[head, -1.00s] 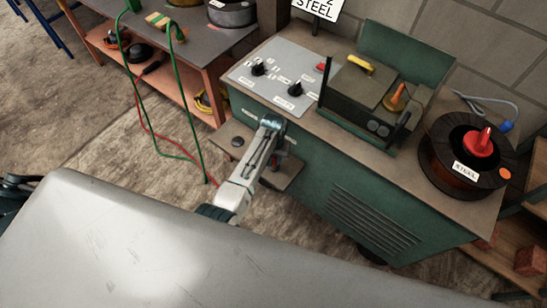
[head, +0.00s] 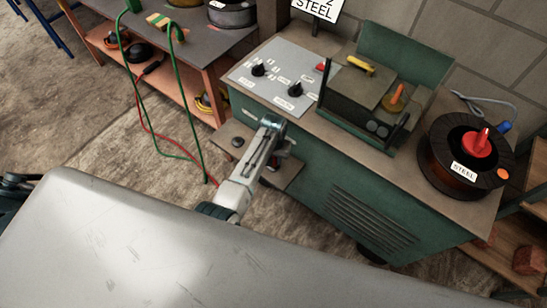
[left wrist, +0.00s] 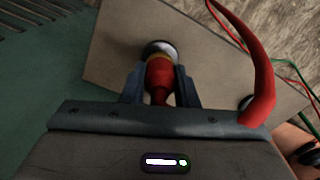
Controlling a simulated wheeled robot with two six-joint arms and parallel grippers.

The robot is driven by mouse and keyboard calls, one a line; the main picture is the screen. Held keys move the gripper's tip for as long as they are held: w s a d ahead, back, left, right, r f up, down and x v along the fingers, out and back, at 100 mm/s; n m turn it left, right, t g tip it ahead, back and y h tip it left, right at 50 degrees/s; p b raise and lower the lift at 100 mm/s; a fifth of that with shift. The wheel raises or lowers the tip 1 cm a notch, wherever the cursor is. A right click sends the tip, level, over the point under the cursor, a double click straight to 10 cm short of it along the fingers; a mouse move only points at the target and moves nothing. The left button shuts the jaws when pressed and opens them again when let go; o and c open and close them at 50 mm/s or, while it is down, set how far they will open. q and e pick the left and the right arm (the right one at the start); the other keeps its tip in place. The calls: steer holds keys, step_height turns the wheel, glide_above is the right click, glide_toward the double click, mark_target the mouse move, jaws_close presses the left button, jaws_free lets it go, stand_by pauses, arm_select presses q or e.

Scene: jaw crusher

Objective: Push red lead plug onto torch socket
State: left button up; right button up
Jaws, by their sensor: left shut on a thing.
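In the left wrist view the red lead plug (left wrist: 159,78) is between the two dark fingers of my left gripper (left wrist: 160,88), which is shut on it. The plug's far end, with a brass-coloured band, meets a round metal-rimmed socket (left wrist: 158,47) on a brown panel. The plug looks in line with the socket; I cannot tell how deep it sits. A thick red lead (left wrist: 248,50) curves up at the right. In the head view my left gripper (head: 280,158) is beside the green machine's low ledge, and the plug is hard to make out.
The brown ledge (head: 225,134) carries another dark round fitting (head: 237,142). The green machine cabinet (head: 370,225) stands close on the right, with a steel spool (head: 437,160) on top. Green and red cables (head: 150,128) hang from the workbench at left.

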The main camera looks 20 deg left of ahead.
arm_select(q)
steer(key=shift+f, duration=0.6)
stand_by(0.6)
steer(key=o, duration=1)
step_height(320, 180, up, 11)
steer(key=shift+f, duration=0.1)
